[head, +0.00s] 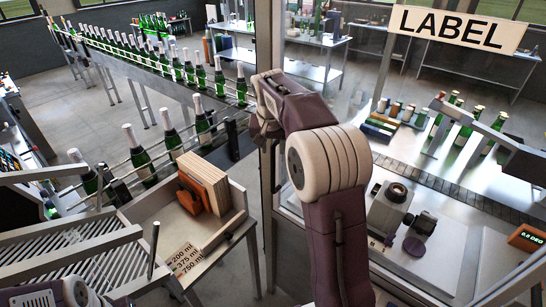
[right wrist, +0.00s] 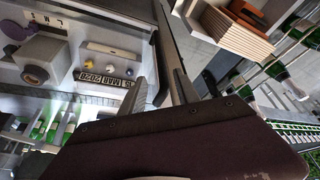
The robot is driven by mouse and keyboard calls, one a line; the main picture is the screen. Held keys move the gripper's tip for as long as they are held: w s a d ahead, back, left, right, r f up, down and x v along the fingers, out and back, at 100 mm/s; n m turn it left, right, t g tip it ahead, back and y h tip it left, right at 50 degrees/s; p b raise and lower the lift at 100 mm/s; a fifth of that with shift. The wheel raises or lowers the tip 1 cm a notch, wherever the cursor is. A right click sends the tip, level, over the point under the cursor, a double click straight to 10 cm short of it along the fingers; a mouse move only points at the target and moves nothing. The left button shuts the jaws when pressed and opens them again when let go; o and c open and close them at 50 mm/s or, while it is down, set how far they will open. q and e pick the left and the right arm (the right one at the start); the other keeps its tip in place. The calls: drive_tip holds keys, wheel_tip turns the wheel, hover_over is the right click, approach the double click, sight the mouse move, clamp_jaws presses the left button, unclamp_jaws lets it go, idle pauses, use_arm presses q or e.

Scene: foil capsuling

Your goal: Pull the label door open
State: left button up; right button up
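The label station carries a LABEL sign (head: 459,28) at the upper right in the head view. Its clear door is hard to make out; a pale upright frame post (head: 266,35) stands at its left side. My right gripper (head: 262,130) is at this post, its fingers mostly hidden behind its own wrist. In the right wrist view, two grey fingers (right wrist: 160,84) stand apart, with a dark frame bar (right wrist: 168,42) running between or just behind them. I cannot tell whether they touch it. The door looks shut, but the glass makes this unsure. My left gripper is out of view.
Left of the post, a tray table (head: 231,232) holds wooden boards (head: 206,181) and an orange block. A conveyor of green bottles (head: 136,150) runs behind it. Inside the station are a grey device (head: 389,207) and more bottles (head: 464,128). Floor shows below the post.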

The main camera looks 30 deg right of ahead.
sight(273, 157)
drive_tip(key=shift+w+f, duration=0.1)
drive_tip(key=shift+f, duration=0.05)
drive_tip(key=p+x, duration=0.2)
drive_tip(key=x, duration=0.6)
drive_tip(key=shift+f+p, duration=0.1)
drive_tip(key=shift+p, duration=0.25)
drive_tip(key=shift+w+f, duration=0.2)
drive_tip(key=shift+f, duration=0.2)
drive_tip(key=shift+c, duration=0.4)
drive_tip(key=shift+r, duration=0.1)
clamp_jaws()
